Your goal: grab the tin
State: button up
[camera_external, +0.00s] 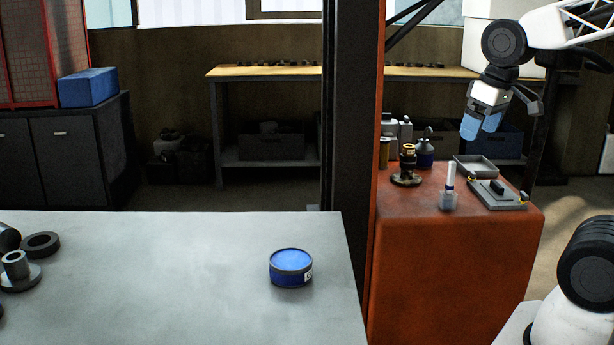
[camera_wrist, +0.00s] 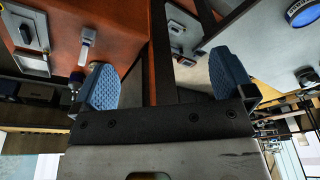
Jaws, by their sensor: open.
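The tin (camera_external: 291,267) is a short, round, blue tin with a dark rim and a white label patch. It stands upright on the grey table (camera_external: 180,290), near the table's right edge. In the wrist view the tin (camera_wrist: 304,12) shows at the top right, cut off by the frame edge. My gripper (camera_external: 482,128) is open and empty, with blue fingertips. It hangs above the orange cabinet, to the right of the tin and well apart from it. In the wrist view my gripper (camera_wrist: 168,82) has its two blue pads wide apart with nothing between them.
A dark post (camera_external: 350,120) rises between the grey table and the orange cabinet (camera_external: 440,270). On the cabinet stand a small white-topped bottle (camera_external: 449,188), a brass-topped fitting (camera_external: 408,165) and a tray (camera_external: 497,193). Dark metal rings (camera_external: 41,244) lie at the table's left. The table around the tin is clear.

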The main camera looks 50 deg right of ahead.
jog(key=w+a+f+m+g+y, duration=0.1)
jog(key=w+a+f+m+y, duration=0.1)
jog(key=a, duration=0.3)
jog(key=w+a+f+m+g+y, duration=0.1)
jog(key=w+a+f+m+y, duration=0.15)
jog(key=a, duration=0.25)
jog(key=m+t+y, duration=0.3)
jog(key=m+y, duration=0.5)
jog(key=m, duration=0.8)
send_near(292, 260)
jog(key=shift+s+a+f, duration=0.1)
jog(key=shift+s+a, duration=0.05)
jog(key=shift+a, duration=0.35)
jog(key=shift+s+a+f, duration=0.1)
jog(key=shift+a+f, duration=0.05)
jog(key=shift+a, duration=0.35)
jog(key=shift+w+a+f+m+t, duration=0.2)
jog(key=shift+w+f+m+t, duration=0.1)
jog(key=shift+f+m+t, duration=0.15)
jog(key=shift+x, duration=1.3)
jog(key=shift+x, duration=2.6)
jog(key=shift+c, duration=0.5)
